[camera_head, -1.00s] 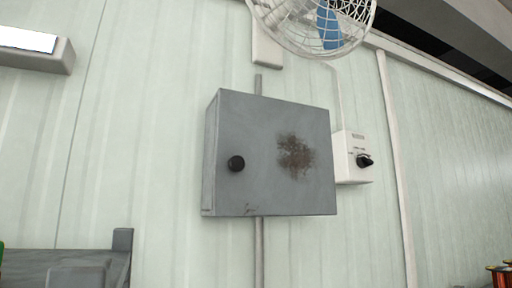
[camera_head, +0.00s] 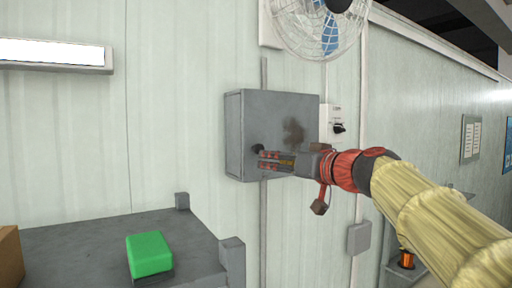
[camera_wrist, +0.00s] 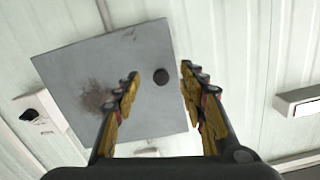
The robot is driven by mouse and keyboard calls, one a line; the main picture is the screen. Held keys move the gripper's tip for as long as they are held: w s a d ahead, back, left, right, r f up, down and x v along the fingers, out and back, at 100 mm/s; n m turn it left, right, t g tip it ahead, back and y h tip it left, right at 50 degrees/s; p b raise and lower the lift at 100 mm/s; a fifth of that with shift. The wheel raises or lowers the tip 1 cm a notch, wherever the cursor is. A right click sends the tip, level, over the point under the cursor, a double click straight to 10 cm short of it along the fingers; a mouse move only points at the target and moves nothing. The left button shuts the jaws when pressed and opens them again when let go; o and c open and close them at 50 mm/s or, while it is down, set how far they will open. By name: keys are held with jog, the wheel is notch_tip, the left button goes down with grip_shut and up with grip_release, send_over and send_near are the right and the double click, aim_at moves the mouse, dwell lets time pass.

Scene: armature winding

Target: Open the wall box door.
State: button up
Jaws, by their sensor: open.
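The grey wall box (camera_head: 290,105) hangs on the pale panelled wall, its door flat against the box and a rusty patch on its front. Its round black knob (camera_head: 258,149) is at the left of the door. My gripper (camera_head: 262,160) is in front of the door, its tips close by the knob. In the wrist view the box door (camera_wrist: 75,70) fills the middle, and the knob (camera_wrist: 161,76) shows between the fingers of my open gripper (camera_wrist: 160,72). The fingers show a gap on both sides of the knob; I cannot tell the depth left to it.
A white switch box (camera_head: 333,118) is right of the wall box, and a caged fan (camera_head: 318,28) hangs above. A grey bench (camera_head: 85,245) with a green block (camera_head: 149,254) stands lower left. A wall lamp (camera_head: 55,53) is upper left.

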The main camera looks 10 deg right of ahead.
aim_at(260, 149)
jog(key=w+p, duration=0.1)
jog(key=w, duration=0.1)
jog(key=w+a+r+n, duration=0.1)
jog(key=w, duration=0.1)
jog(key=w+r+n+t+p, duration=0.1)
jog(key=w, duration=0.1)
jog(key=shift+w+a+r+p, duration=0.1)
jog(key=shift+a+p, duration=0.15)
jog(key=shift+p, duration=0.1)
jog(key=shift+w+a, duration=0.3)
jog(key=shift+w, duration=0.25)
jog(key=c, duration=1)
grip_shut()
